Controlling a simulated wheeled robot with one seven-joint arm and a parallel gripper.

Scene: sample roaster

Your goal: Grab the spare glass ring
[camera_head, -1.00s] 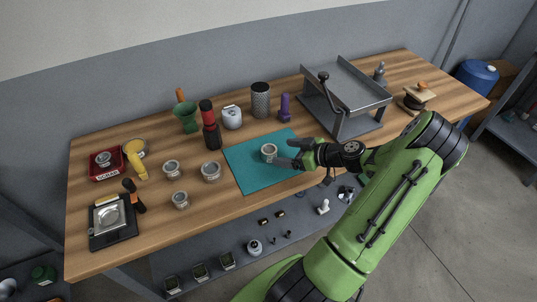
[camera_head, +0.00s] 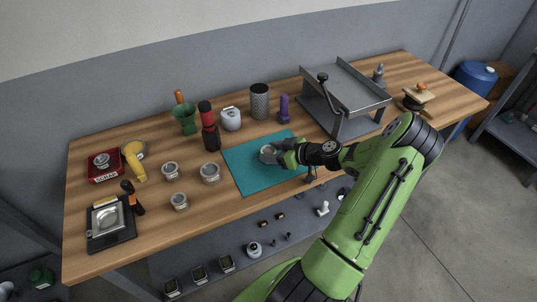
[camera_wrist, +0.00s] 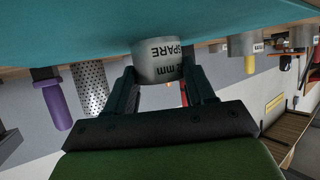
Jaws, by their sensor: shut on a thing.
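The spare ring (camera_wrist: 158,62) is a short grey cylinder. In the wrist view it shows dark lettering with the word SPARE, upside down in that picture. It stands on the teal mat (camera_head: 250,178), or very close to it. My gripper (camera_wrist: 160,84) is shut on the ring, with one finger on each side. In the head view my gripper (camera_head: 271,152) reaches in from the right over the mat. There its fingers partly cover the ring (camera_head: 267,149), and only its pale top shows.
Several similar grey containers, one of them here (camera_head: 209,172), stand left of the mat. A red and black bottle (camera_head: 210,128), a mesh cylinder (camera_head: 260,100) and a purple object (camera_head: 284,107) stand behind it. A grey metal tray with a lever (camera_head: 345,92) stands at the right. The mat's front is clear.

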